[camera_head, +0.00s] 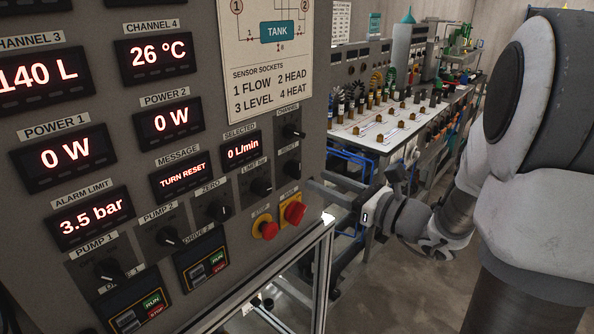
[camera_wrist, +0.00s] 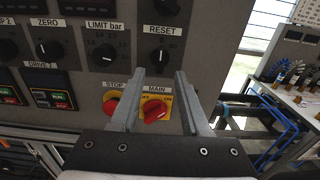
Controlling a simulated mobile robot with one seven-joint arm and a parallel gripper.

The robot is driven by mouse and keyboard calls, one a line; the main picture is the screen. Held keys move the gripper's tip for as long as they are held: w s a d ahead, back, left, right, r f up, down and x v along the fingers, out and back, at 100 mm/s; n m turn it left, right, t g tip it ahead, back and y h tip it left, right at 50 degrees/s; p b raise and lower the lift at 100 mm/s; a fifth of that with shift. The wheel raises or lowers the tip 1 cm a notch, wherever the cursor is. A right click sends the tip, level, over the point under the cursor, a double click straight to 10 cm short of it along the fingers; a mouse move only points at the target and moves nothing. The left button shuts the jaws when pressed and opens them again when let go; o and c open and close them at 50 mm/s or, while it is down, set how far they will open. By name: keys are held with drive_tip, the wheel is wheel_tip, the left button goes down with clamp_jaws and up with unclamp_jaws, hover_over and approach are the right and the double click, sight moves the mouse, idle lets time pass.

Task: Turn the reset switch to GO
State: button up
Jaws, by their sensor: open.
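The reset switch (camera_head: 291,169) is a small black rotary knob at the right edge of the grey panel. In the wrist view the reset switch (camera_wrist: 163,53) sits under its RESET label, just beyond the fingertips. Its setting and the GO mark are too small to read. My gripper (camera_head: 325,191) is open and empty beside the panel's right edge. In the wrist view my gripper (camera_wrist: 153,70) has its two fingers apart, pointing at the panel below the knob. No contact with the knob shows. The message display (camera_head: 181,176) reads TURN RESET.
Below the reset switch are a red MAIN switch (camera_wrist: 154,110) on a yellow plate and a red STOP button (camera_wrist: 111,107). The LIMIT knob (camera_wrist: 104,53) is to the left. A white bench (camera_head: 400,125) with plugs stands beyond the panel.

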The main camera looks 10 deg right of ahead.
sight(300, 172)
drive_tip(key=x, duration=0.6)
drive_tip(key=shift+s, duration=0.1)
clamp_jaws()
idle(1.2)
